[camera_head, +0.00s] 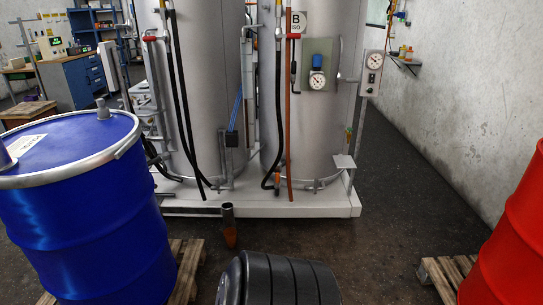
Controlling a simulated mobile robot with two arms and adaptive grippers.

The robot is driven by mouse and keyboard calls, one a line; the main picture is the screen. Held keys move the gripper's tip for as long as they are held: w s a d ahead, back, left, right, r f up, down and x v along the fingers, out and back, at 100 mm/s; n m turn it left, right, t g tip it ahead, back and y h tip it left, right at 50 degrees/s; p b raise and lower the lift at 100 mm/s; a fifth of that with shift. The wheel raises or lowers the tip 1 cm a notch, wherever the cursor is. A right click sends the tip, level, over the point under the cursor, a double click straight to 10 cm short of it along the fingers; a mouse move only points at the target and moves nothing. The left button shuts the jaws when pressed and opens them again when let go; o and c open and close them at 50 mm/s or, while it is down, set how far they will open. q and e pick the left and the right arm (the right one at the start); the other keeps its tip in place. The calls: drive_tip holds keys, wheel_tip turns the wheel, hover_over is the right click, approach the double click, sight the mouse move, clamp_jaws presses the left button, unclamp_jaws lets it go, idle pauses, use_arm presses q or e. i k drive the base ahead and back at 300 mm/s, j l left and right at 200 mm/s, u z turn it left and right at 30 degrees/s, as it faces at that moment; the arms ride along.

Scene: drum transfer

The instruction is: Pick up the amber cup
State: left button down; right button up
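I cannot make out an amber cup for sure. A narrow upright tube-like object (229,226), dark at the top and orange-brown lower down, shows in the head view in front of the white tank platform. Its lower end is close to a black ribbed shape, and I cannot tell what it rests on. Small amber-coloured items (405,52) stand on a wall shelf at the upper right, too small to identify. Neither of my grippers is in view.
A blue drum (85,215) stands on a wooden pallet (187,262) at left. A red drum (515,235) stands at right on another pallet (437,278). Tall silver tanks (210,90) stand on a white platform (270,206). A black ribbed shape (285,282) fills the bottom middle. Floor at right-centre is clear.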

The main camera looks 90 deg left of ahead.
sight(230, 235)
drive_tip(key=u, duration=3.15)
drive_tip(key=i+l, duration=0.35)
drive_tip(key=i, duration=0.15)
